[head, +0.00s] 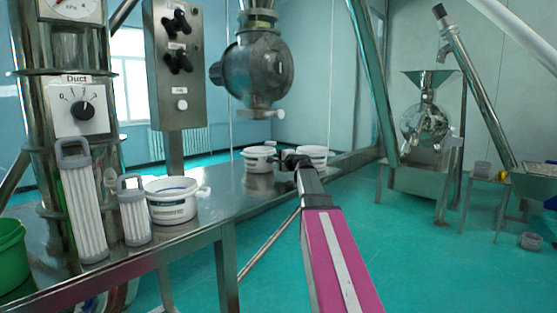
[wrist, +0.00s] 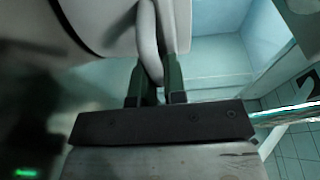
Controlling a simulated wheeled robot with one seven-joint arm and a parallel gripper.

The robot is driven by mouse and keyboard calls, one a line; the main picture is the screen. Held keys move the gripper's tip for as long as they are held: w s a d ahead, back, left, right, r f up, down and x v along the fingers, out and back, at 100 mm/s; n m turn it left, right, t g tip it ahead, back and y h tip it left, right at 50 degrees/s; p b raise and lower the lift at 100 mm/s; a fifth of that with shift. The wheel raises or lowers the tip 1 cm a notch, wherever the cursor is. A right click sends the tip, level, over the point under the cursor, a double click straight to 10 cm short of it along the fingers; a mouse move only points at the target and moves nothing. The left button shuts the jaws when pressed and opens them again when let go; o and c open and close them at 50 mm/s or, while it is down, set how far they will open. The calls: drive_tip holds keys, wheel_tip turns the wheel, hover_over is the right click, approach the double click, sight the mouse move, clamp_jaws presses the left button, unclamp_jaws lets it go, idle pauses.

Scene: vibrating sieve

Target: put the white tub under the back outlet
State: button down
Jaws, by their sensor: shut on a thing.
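Several white tubs stand along the steel bench in the head view. A white tub (head: 315,151) shows at the bench's far right end, partly hidden behind my gripper (head: 293,160). In the wrist view my gripper (wrist: 155,88) is shut on a white looped handle (wrist: 150,45), with white tub wall (wrist: 105,25) beside it. The held tub seems to be that right one, though the head view hides the grip. A second white tub (head: 258,159) stands just left of my gripper. I cannot tell which opening is the back outlet.
A third white tub (head: 172,203) stands nearer on the bench (head: 205,232), beside two white ribbed filters (head: 84,205). A round steel housing (head: 258,70) hangs above the bench. A grey control box (head: 176,65) stands behind.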

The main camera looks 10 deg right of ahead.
drive_tip(key=c, duration=1.2)
unclamp_jaws()
drive_tip(key=shift+s, duration=0.1)
drive_tip(key=v, duration=1.1)
drive_tip(key=shift+s+d, duration=0.2)
drive_tip(key=shift+s, duration=0.15)
